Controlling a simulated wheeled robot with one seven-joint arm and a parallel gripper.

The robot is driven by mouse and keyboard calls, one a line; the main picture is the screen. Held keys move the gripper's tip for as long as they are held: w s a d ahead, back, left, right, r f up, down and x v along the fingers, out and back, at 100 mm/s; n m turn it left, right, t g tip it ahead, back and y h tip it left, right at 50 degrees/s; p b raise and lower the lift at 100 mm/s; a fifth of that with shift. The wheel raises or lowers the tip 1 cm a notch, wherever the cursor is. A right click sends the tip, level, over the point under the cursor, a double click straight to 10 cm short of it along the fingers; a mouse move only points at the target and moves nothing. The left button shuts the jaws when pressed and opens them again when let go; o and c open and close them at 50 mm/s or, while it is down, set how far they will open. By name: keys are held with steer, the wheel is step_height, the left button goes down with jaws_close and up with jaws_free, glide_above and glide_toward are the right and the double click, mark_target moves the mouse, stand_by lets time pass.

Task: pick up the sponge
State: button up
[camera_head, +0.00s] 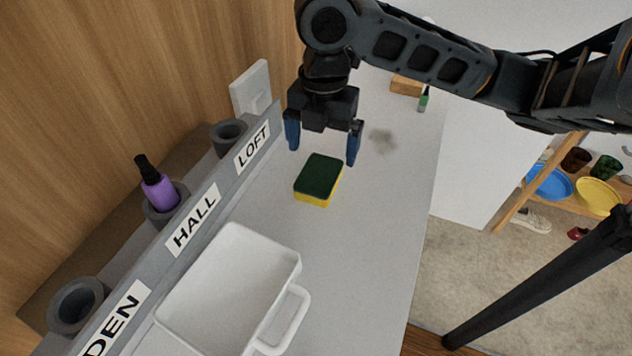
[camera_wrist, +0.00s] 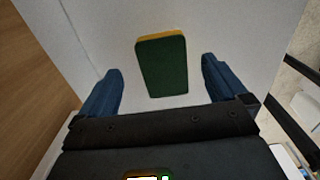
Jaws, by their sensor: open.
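The sponge (camera_head: 318,180) is a small block with a dark green top and a yellow lower layer, lying flat on the light grey counter (camera_head: 378,235). My gripper (camera_head: 322,152) is open and empty, pointing down, with its blue fingers above and slightly behind the sponge in the head view. In the wrist view the sponge (camera_wrist: 162,66) shows ahead, between the lines of the two spread fingers (camera_wrist: 160,95), touching neither. Its green face fills most of what shows, with a yellow strip along the far edge.
A white handled tray (camera_head: 291,268) stands in front of the sponge. A grey rack labelled LOFT, HALL and DEN (camera_head: 215,199) runs along the left, with a purple bottle (camera_head: 160,193) in its HALL cup. A wooden block (camera_head: 406,86) and small green-marked item (camera_head: 423,102) lie farther back.

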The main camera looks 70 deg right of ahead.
mark_target(323, 166)
steer(key=shift+s+a+f+b, duration=0.1)
steer(key=shift+f+b, duration=0.1)
steer(key=shift+f, duration=1)
steer(key=shift+s+f+b, duration=0.1)
steer(key=shift+f+b, duration=0.05)
steer(key=shift+f, duration=1)
steer(key=shift+c, duration=0.5)
steer(key=c, duration=1)
steer(key=shift+r, duration=0.1)
steer(key=shift+r, duration=0.45)
steer(key=r, duration=0.2)
steer(key=d+r, duration=0.1)
steer(key=shift+s+r+p, duration=0.2)
steer(key=shift+r+p, duration=0.15)
steer(key=shift+p, duration=0.05)
steer(key=s+d+r, duration=0.5)
steer(key=d+r, duration=0.1)
steer(key=d, duration=0.3)
steer(key=shift+d+r, duration=0.15)
steer(key=shift+d, duration=0.05)
